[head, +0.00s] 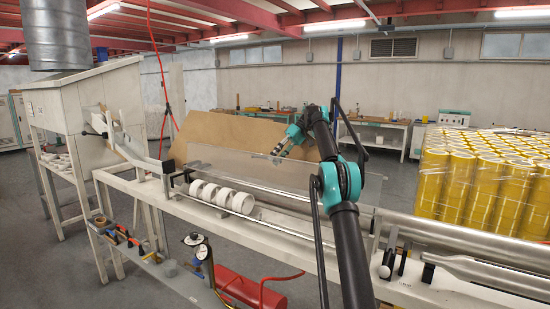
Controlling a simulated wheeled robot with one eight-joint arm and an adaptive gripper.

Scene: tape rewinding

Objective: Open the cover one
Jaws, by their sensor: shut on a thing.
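The clear, see-through cover (228,163) stands tilted up over the long white rewinding machine (190,208), behind the row of white rolls. My gripper (277,152) is at the upper edge of the cover, near its middle, and is shut on it. The fingertips are small in the picture, so the exact grip is hard to see. My dark arm with teal joints hides part of the cover's right side.
Several white rolls (224,197) sit on a metal bar of the machine. Long metal rollers (470,240) extend right. A pressure gauge (201,252) and red tank (250,291) are below. Yellow rolls (470,185) stand stacked at right. Open floor lies at lower left.

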